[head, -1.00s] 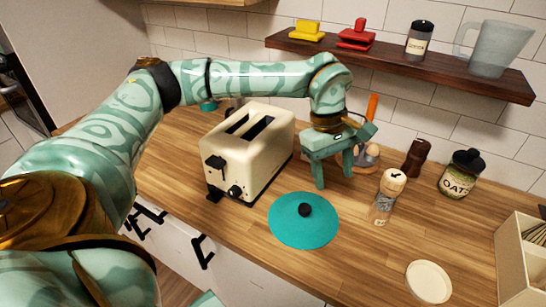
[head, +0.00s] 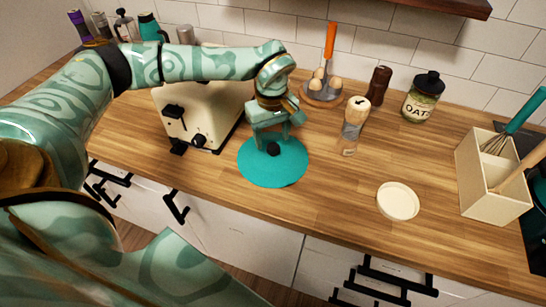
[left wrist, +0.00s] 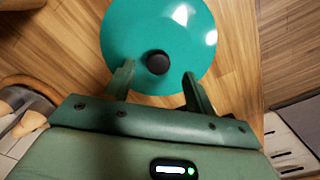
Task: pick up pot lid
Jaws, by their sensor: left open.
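The pot lid (head: 272,170) is a teal disc with a round black knob, lying on the wooden counter in front of the toaster. It also shows in the left wrist view (left wrist: 160,25), with its black knob (left wrist: 158,62) near the middle. My left gripper (head: 272,143) is open and empty, pointing down over the lid. In the left wrist view its two fingers (left wrist: 157,82) stand apart, one on each side of the knob and a little short of it. My right gripper is in neither view.
The cream toaster (head: 203,112) stands just behind and left of the lid. A shaker (head: 353,125), an egg holder (head: 322,90), a pepper mill (head: 378,85) and an oats jar (head: 422,98) stand behind to the right. A cream round lid (head: 398,200) and utensil box (head: 490,180) lie farther right.

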